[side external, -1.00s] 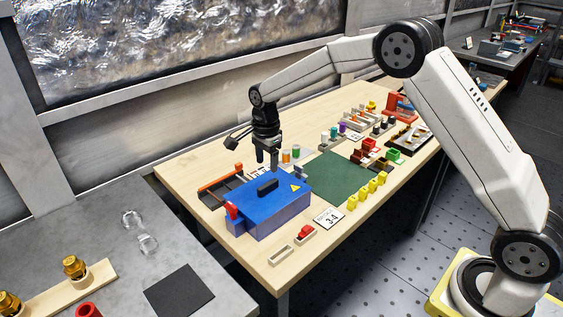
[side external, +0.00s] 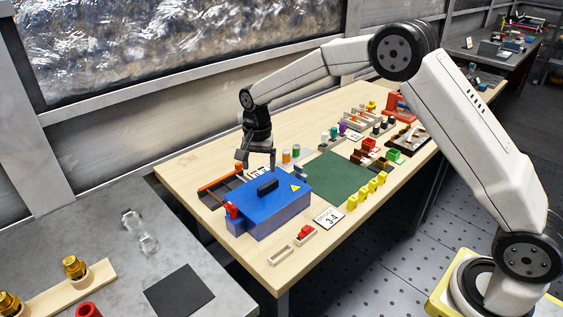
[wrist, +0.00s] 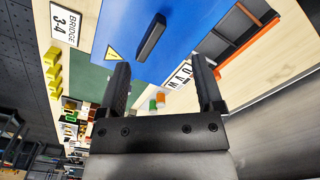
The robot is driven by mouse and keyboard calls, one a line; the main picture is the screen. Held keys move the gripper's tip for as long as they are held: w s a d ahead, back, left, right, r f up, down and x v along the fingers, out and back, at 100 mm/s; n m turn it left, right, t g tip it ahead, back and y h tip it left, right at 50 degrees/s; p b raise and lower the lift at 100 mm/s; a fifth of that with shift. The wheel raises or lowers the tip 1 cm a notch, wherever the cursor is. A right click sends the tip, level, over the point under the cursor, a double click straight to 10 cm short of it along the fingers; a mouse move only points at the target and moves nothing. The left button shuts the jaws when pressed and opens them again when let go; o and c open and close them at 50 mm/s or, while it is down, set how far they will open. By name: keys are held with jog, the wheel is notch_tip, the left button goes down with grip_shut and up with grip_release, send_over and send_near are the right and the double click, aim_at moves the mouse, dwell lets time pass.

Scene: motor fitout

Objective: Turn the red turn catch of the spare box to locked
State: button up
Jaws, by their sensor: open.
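The blue spare box (side external: 262,211) stands near the front left of the wooden table, lid down, with a black handle (side external: 267,187) and a yellow warning triangle on top. Its red turn catch (side external: 232,211) is at the box's left end; its exact angle is too small to tell. My gripper (side external: 257,162) is open and empty, above and behind the box, apart from the catch. In the wrist view, the open fingers (wrist: 160,72) frame the box's blue lid (wrist: 195,20) and handle (wrist: 151,37); the catch is not in that view.
A dark divided tray with an orange edge (side external: 220,183) lies behind the box. A green mat (side external: 338,178) and yellow blocks (side external: 370,188) lie to the right. Small trays (side external: 281,255), one with a red piece (side external: 305,231), sit in front. A grey table (side external: 205,270) adjoins at left.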

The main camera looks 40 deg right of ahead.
jog(key=a+n, duration=0.3)
jog(key=n, duration=2.6)
send_over(232, 204)
jog(key=shift+r, duration=0.25)
jog(key=shift+f, duration=0.15)
jog(key=shift+f, duration=3.75)
grip_shut()
